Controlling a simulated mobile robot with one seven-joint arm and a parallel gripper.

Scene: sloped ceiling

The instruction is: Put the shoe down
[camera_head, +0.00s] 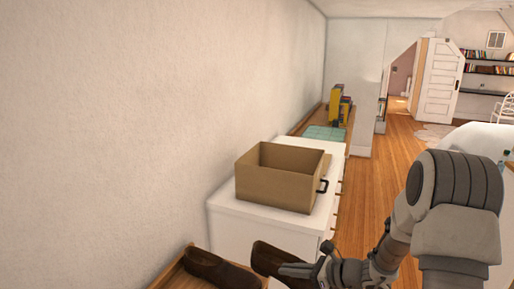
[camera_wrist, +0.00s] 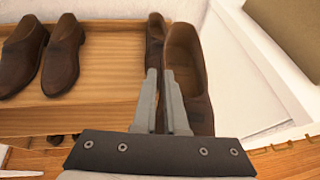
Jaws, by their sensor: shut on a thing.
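My gripper (camera_wrist: 160,75) is shut on the near side wall of a brown shoe (camera_wrist: 190,65), which has its opening facing up. In the head view the held shoe (camera_head: 266,256) is at the end of my gripper (camera_head: 287,268), by the right edge of a wooden bench top (camera_head: 172,281). Another brown shoe (camera_head: 222,272) lies on that top. In the wrist view a dark shoe (camera_wrist: 155,38) is just left of the held one, partly hidden by the fingers. I cannot tell whether the held shoe touches anything beneath.
Two more brown shoes (camera_wrist: 62,58) stand on the wooden top (camera_wrist: 105,70) at left, with bare wood between. A white dresser (camera_head: 250,232) with an open cardboard box (camera_head: 273,187) stands behind. The wall is close on the left.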

